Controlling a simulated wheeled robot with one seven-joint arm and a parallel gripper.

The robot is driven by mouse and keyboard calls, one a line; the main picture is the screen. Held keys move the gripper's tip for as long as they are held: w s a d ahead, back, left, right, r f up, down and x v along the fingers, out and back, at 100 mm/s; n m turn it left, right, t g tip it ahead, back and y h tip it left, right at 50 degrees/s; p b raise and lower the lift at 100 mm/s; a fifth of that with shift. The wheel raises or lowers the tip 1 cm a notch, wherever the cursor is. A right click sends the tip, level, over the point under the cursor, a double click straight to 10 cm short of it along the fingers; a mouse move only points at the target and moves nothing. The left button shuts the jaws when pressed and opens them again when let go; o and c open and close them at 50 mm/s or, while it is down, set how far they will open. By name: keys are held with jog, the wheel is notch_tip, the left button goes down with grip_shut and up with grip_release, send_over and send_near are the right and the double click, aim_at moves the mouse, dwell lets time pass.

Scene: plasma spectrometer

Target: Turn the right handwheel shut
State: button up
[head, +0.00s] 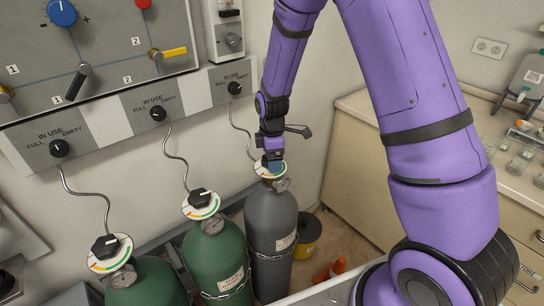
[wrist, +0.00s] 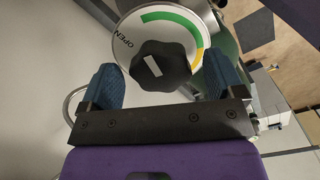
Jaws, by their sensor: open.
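The right handwheel (wrist: 160,68) is a black lobed knob with a white mark, on a round white dial (wrist: 128,22). The dial shows the word OPEN at left, a green arc at top and right, and yellow below it. The white mark slants towards the upper left. In the wrist view my gripper (wrist: 162,80) is open, with one blue finger on each side of the knob. I cannot tell whether either finger touches it.
Two green cylinders with black handwheels (head: 200,198) (head: 105,245) stand to the left. Thin hoses rise to the wall panel (head: 95,40).

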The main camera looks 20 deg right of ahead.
jog(key=shift+c, duration=0.5)
jog(key=c, duration=0.8)
jog(key=shift+c, duration=0.2)
